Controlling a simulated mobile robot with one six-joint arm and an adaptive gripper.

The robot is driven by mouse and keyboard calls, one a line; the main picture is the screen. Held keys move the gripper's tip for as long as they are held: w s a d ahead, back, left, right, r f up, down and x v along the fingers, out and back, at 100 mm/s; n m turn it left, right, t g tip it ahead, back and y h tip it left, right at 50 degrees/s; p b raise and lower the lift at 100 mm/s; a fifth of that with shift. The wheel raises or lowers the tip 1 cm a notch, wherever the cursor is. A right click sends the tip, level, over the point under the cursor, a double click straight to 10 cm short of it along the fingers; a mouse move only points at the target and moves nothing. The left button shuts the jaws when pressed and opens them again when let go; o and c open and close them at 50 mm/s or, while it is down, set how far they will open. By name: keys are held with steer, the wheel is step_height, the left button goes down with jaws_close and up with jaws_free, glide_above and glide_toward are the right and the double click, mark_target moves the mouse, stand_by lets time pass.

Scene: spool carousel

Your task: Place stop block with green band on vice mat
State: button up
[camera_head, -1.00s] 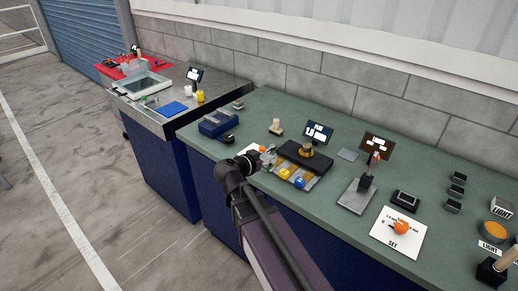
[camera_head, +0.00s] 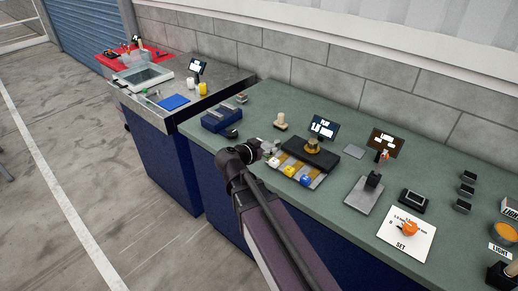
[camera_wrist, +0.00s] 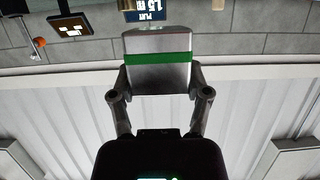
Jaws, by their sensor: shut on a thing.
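My gripper (camera_wrist: 158,90) is shut on a silver-grey stop block (camera_wrist: 158,78) with a green band (camera_wrist: 158,57) across it. The block sits between both fingers and tilts with the wrist. The block is small and partly hidden there. A flat grey pad (camera_head: 355,153) lies towards the back of the bench; I cannot tell whether it is the vice mat. A blue mat (camera_head: 174,102) lies on the steel bench.
A dark unit with a brass spool (camera_head: 312,146) stands behind the ball tray (camera_head: 314,182). A blue box-like device (camera_head: 221,119) stands at the left. A white SET card (camera_head: 405,233) and a grey plate with a dark post (camera_head: 364,197) are at the right.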

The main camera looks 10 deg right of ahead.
steer(key=w+a+f+b, duration=0.2)
steer(key=w+a, duration=0.6)
steer(key=w, duration=0.1)
steer(key=w+a+f+b, duration=0.2)
steer(key=w+a, duration=0.7)
steer(key=shift+w+a, duration=0.15)
steer(key=shift+a, duration=0.05)
steer(key=shift+f, duration=0.1)
steer(key=s+d, duration=0.1)
steer(key=d, duration=0.3)
steer(key=s+d+f+b, duration=0.1)
steer(key=d, duration=0.4)
steer(key=s+d, duration=0.2)
steer(key=d, duration=0.3)
steer(key=shift+d+f+b, duration=0.15)
steer(key=shift+f+b, duration=0.05)
steer(key=shift+b, duration=0.1)
steer(key=shift+d, duration=0.1)
steer(key=shift+s+d+f, duration=0.2)
steer(key=shift+d, duration=0.4)
steer(key=shift+a+f+b, duration=0.1)
steer(key=shift+f+b, duration=1.55)
steer(key=shift+b, duration=0.2)
